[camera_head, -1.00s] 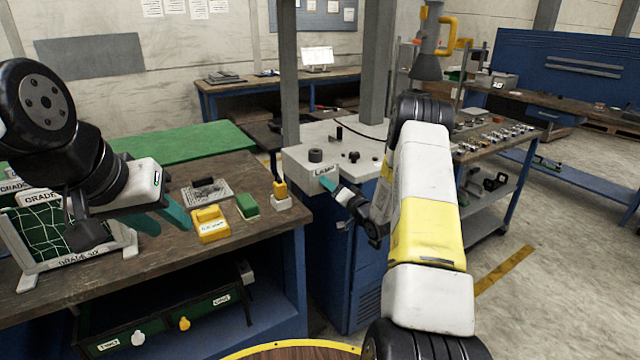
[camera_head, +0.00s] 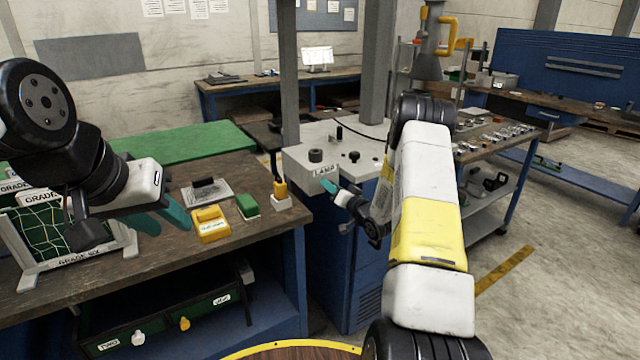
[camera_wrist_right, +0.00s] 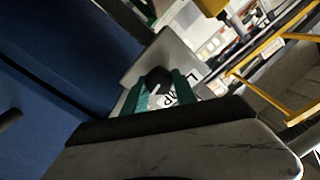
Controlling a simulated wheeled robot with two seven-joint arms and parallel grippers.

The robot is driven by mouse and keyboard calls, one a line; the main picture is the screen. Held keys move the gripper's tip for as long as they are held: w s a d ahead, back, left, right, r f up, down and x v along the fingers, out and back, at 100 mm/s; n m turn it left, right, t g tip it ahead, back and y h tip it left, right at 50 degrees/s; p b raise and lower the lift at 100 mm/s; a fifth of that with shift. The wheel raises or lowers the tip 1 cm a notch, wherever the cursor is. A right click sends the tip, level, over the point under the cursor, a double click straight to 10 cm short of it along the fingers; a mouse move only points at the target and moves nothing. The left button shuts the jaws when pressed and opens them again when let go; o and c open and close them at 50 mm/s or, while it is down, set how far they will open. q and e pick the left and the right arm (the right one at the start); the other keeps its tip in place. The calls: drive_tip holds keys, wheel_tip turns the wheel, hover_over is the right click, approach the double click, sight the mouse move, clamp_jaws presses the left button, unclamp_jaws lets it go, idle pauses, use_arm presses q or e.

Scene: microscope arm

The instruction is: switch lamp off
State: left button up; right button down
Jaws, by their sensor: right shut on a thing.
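The grey lamp housing (camera_head: 300,165) stands on a blue cabinet, with a LAMP label (camera_head: 325,170) on its front face. My right gripper (camera_head: 328,185) is at that face, just below the label. In the right wrist view its teal fingers (camera_wrist_right: 160,92) are shut on a small dark knob (camera_wrist_right: 158,78). Part of the LAMP label shows beside the knob there. The knob is hidden by the fingers in the head view. My left gripper (camera_head: 172,228) is open and empty over the wooden bench, with its teal fingers apart.
A yellow block (camera_head: 210,226), a green block (camera_head: 247,206) and a yellow-topped holder (camera_head: 281,196) sit on the wooden bench (camera_head: 255,240).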

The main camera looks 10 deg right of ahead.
drive_tip(key=n, duration=0.4)
drive_tip(key=shift+n, duration=0.3)
drive_tip(key=n, duration=0.3)
drive_tip(key=shift+a+n, duration=0.1)
drive_tip(key=shift+n, duration=0.3)
drive_tip(key=n, duration=0.4)
drive_tip(key=shift+s, duration=0.1)
drive_tip(key=shift+a+n, duration=0.1)
drive_tip(key=shift+n, duration=1.5)
drive_tip(key=c, duration=1)
unclamp_jaws()
